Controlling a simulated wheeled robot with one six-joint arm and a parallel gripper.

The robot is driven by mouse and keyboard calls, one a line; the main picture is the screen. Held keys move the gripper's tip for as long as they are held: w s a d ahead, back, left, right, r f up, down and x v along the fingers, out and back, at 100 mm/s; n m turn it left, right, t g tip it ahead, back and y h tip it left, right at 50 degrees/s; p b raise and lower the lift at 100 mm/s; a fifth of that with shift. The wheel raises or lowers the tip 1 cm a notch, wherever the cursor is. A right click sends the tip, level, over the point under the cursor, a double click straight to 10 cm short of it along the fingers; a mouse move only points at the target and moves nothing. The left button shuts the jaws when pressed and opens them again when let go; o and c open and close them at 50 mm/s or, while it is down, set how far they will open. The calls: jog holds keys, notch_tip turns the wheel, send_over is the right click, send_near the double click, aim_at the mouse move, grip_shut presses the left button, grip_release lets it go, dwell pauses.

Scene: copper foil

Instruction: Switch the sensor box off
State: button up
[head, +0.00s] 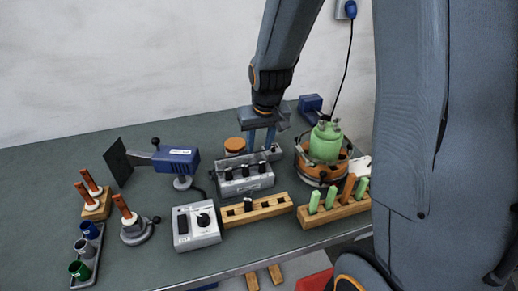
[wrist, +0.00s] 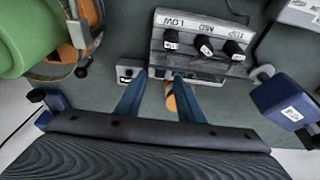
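A grey box (head: 245,180) with several black knobs or levers stands mid-table. The wrist view shows this box (wrist: 200,66) with a row marked LOW, MID and TOP. A small grey box (wrist: 130,72) with a dark slot lies beside it. A separate light grey box (head: 196,228) has a black dial. No label reading "sensor box" is legible, so I cannot tell which one it is. My gripper (head: 260,142) points down behind the knobbed box. In the wrist view my gripper (wrist: 158,80) has its fingers apart, with nothing visibly clamped; contact cannot be told.
A blue instrument (head: 176,160) on a stand is at left. A green canister (head: 326,142) in a copper-coloured ring is at right. An orange-topped cylinder (head: 234,145) stands close by my gripper. Wooden racks (head: 258,211) line the front. Free table lies at back left.

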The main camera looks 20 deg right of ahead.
jog(key=shift+b+v, duration=0.3)
jog(key=shift+v, duration=2.1)
